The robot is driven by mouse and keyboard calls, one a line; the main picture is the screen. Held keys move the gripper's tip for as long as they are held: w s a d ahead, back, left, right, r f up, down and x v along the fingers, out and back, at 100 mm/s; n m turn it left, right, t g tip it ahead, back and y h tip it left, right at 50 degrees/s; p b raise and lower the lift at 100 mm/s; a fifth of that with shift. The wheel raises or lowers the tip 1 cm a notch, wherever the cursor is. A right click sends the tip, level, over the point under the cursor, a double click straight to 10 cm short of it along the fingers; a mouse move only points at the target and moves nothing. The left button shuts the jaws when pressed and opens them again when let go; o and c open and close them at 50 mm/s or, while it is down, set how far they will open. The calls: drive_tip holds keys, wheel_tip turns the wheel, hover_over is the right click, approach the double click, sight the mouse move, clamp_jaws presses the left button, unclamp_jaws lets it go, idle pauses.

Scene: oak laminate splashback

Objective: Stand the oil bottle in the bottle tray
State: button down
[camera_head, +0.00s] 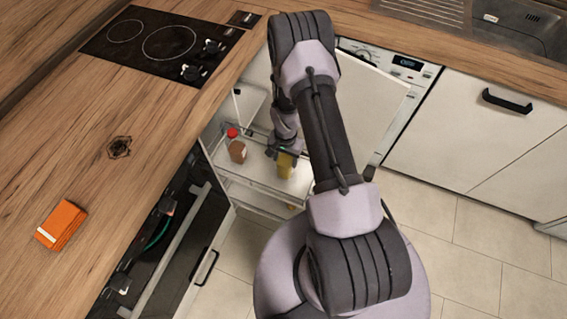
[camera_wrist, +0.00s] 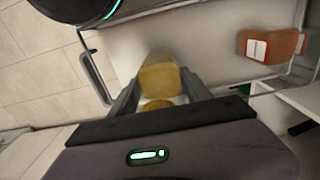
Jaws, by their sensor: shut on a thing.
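The oil bottle, yellow (camera_head: 285,165), is at the right part of the white pull-out bottle tray (camera_head: 260,174) in the head view. My gripper (camera_head: 284,150) is above it and shut on its upper part. In the wrist view the yellow bottle (camera_wrist: 160,76) is between the two fingers of my gripper (camera_wrist: 160,90), with the pale tray floor (camera_wrist: 213,44) around it. The bottle looks roughly upright. I cannot tell whether its base touches the tray floor.
A brown bottle with a red cap and white label (camera_head: 237,150) stands in the tray's left part; it also shows in the wrist view (camera_wrist: 270,46). Metal rails edge the tray. The oven (camera_head: 155,240) and an open white door (camera_head: 370,90) flank it.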

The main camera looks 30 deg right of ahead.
drive_tip(key=shift+f, duration=0.95)
drive_tip(key=shift+f+b, duration=0.2)
drive_tip(key=shift+b, duration=0.1)
drive_tip(key=shift+c, duration=2.4)
unclamp_jaws()
